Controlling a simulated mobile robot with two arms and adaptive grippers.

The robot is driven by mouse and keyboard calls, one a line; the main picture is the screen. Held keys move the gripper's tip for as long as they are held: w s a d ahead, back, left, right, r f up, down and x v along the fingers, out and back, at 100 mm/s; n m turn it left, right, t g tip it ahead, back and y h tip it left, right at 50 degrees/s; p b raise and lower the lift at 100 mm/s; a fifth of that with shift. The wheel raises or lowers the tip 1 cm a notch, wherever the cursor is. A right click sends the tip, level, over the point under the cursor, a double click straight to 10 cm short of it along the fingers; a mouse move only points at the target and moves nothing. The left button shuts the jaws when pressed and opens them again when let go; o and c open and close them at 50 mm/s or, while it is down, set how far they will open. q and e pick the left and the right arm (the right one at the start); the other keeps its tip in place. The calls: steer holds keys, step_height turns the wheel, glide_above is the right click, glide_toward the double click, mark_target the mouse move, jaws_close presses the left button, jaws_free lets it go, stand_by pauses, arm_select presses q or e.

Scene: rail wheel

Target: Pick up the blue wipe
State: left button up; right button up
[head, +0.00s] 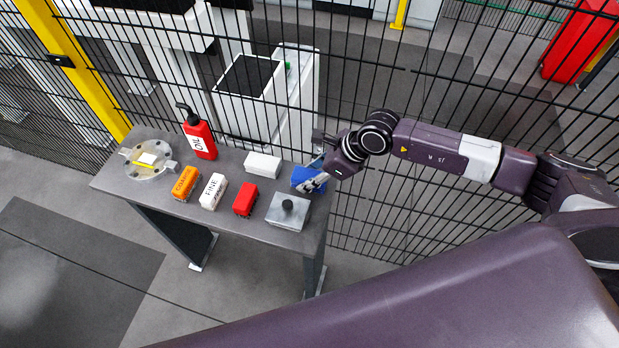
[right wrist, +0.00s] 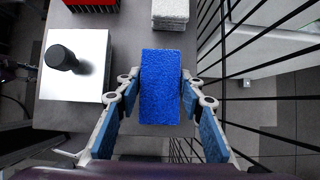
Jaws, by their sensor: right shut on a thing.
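The blue wipe (head: 303,175) is a blue block at the right end of the grey table. In the right wrist view the blue wipe (right wrist: 161,85) stands in the middle, between the fingers. My right gripper (head: 316,181) reaches in from the right and is shut on the blue wipe. In the right wrist view the fingertips of my right gripper (right wrist: 160,82) press on its two long sides. I cannot tell whether the wipe touches the table. My left gripper is not in view.
Close to the wipe are a metal plate with a black knob (head: 289,210) and a white block (head: 262,165). Red (head: 245,200), white (head: 213,191) and orange (head: 184,183) blocks, a red bottle (head: 200,137) and a round fixture (head: 148,162) stand farther left. A black wire fence (head: 390,215) runs behind the table.

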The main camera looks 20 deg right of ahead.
mark_target(309, 176)
step_height(309, 176, up, 20)
steer(key=b, duration=0.5)
steer(key=o, duration=0.4)
steer(key=c, duration=0.3)
